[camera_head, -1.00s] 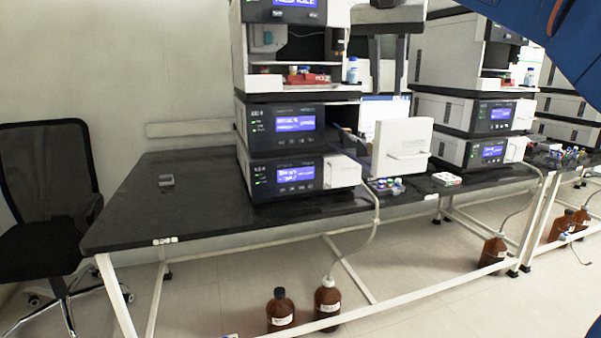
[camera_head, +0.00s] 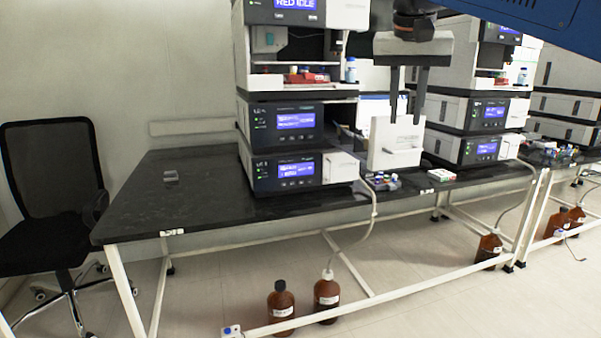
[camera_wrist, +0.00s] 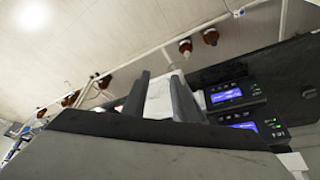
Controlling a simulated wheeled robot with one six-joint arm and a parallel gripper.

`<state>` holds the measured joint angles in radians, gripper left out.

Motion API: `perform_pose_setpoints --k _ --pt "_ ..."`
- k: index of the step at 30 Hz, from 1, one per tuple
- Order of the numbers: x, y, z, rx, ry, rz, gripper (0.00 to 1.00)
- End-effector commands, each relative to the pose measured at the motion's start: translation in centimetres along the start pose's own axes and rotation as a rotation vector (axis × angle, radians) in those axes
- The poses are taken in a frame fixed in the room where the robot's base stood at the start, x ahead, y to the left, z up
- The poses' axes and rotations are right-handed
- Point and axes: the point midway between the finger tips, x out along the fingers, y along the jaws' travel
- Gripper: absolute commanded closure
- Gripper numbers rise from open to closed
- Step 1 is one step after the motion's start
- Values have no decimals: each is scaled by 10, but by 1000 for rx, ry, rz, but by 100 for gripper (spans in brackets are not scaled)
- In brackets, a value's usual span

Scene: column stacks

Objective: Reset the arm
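My gripper (camera_head: 406,108) hangs at the upper right of centre in the head view, its two dark fingers pointing down and spread apart. In the wrist view, my gripper (camera_wrist: 160,82) also shows two separated dark fingers, with a white surface visible beyond the gap. My blue arm link crosses the top right corner of the head view.
A left instrument stack (camera_head: 295,136) and a right stack (camera_head: 482,115) stand on the black bench (camera_head: 205,200). Brown bottles (camera_head: 281,305) stand on the floor. The bench's left part is mostly clear.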

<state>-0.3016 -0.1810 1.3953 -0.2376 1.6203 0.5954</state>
Motion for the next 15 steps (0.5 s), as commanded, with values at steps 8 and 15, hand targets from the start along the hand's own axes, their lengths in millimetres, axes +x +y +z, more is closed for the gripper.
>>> perform_pose_setpoints --k 8,15 --pt "60 48 64 -101 -7 -36 74" --pt "129 88 142 -190 -4 -77 74"
